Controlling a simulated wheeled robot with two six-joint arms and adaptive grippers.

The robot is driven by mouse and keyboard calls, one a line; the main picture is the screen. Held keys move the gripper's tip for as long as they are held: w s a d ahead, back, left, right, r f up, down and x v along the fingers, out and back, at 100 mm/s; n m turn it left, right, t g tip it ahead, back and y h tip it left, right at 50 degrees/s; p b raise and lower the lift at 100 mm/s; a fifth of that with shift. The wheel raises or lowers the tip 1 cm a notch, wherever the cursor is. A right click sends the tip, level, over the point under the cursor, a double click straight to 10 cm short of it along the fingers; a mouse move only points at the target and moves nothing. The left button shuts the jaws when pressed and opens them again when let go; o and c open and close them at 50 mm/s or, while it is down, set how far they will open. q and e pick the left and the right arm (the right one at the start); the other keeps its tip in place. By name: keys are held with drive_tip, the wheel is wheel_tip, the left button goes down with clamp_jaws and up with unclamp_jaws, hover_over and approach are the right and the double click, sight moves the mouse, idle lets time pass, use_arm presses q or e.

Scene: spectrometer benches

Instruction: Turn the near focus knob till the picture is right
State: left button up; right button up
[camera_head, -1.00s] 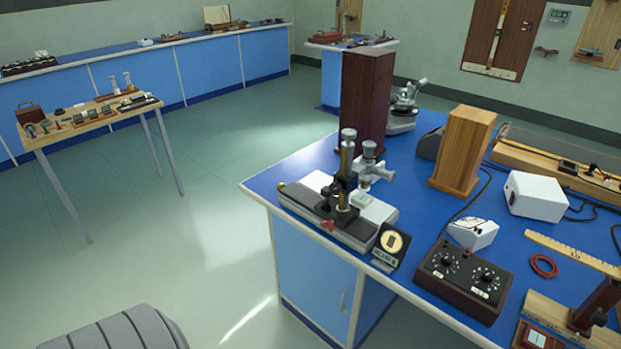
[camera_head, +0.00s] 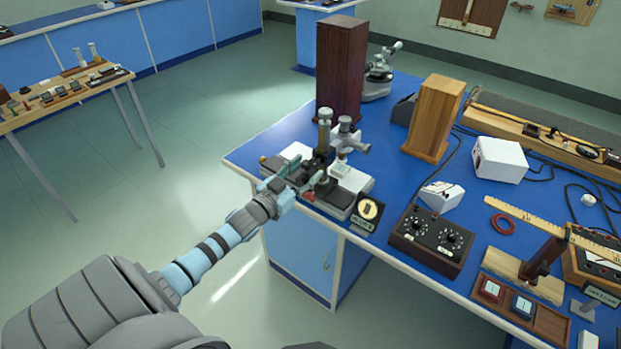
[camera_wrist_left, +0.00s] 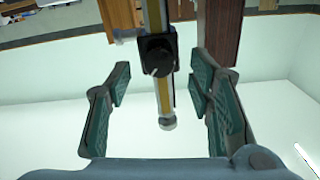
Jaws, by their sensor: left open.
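The microscope (camera_head: 325,132), with an upright brass tube, stands on its grey base near the left corner of the blue bench. My left gripper (camera_head: 300,176) is open at its near side. In the left wrist view, the open fingers (camera_wrist_left: 160,88) lie either side of the brass tube (camera_wrist_left: 164,97). A round dark knob (camera_wrist_left: 158,62) with a pale mark shows on a black block, between and beyond the fingertips, with no contact visible. A small round display (camera_head: 369,210) with a pale disc and dark pattern stands beside the base; its sharpness is too small to judge. My right gripper is out of view.
A tall dark wooden box (camera_head: 341,70) stands close behind the microscope. A two-dial control box (camera_head: 431,240) and a small white box (camera_head: 441,195) stand to the right.

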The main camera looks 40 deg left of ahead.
sight(315, 164)
use_arm(q)
drive_tip(key=shift+w+f+p, duration=0.15)
drive_tip(key=shift+w+p, duration=0.2)
drive_tip(key=shift+w, duration=0.9)
clamp_jaws()
